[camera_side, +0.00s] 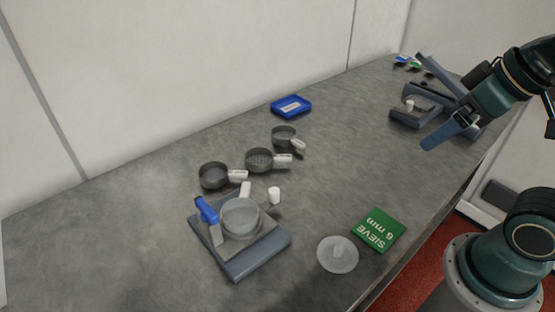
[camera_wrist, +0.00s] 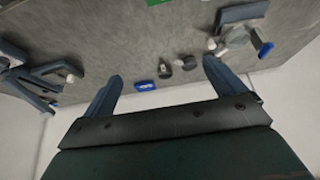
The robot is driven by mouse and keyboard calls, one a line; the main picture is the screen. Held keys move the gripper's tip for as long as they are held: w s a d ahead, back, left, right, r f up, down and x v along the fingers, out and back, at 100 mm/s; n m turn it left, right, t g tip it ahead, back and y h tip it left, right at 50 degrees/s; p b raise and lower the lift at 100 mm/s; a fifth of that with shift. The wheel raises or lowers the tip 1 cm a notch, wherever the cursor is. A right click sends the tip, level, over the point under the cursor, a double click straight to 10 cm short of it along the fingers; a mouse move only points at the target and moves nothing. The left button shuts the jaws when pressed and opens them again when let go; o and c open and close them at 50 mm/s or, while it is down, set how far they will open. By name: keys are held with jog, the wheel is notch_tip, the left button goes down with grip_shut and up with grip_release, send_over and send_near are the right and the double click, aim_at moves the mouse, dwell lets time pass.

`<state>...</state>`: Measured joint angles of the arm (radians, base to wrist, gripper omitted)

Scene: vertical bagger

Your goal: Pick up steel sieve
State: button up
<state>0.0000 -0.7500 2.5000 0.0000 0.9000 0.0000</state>
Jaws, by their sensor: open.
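Three round grey pans with pale handles stand in a row on the grey bench in the side view: a near one (camera_side: 213,176), a middle one (camera_side: 259,160) and a far one (camera_side: 284,136). The middle one shows a perforated or mesh base; I cannot tell which is the steel sieve. A green card reading "SIEVE 6 mm" (camera_side: 379,230) lies near the bench's front edge. My gripper (camera_side: 448,136) is open and empty, well right of the pans in the side view. Its spread fingers also show in the wrist view (camera_wrist: 161,70), with small pans beyond them.
A grey stand (camera_side: 262,262) holds a round bowl and a blue-handled tool. A translucent lid (camera_side: 338,254) lies beside the green card. A blue tray (camera_side: 291,106) sits behind the pans. Grey equipment (camera_side: 412,118) is near my gripper. The bench's middle right is clear.

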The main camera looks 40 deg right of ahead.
jog(key=shift+w, duration=0.1)
jog(key=w+a+r+m+g, duration=0.1)
jog(key=w+r+m, duration=0.35)
jog(key=w, duration=0.55)
jog(key=m+g, duration=0.5)
jog(key=m, duration=1)
send_over(260, 163)
notch_tip(260, 163, down, 17)
jog(key=shift+n, duration=0.25)
jog(key=shift+w+f, duration=0.1)
jog(key=shift+f, duration=4.1)
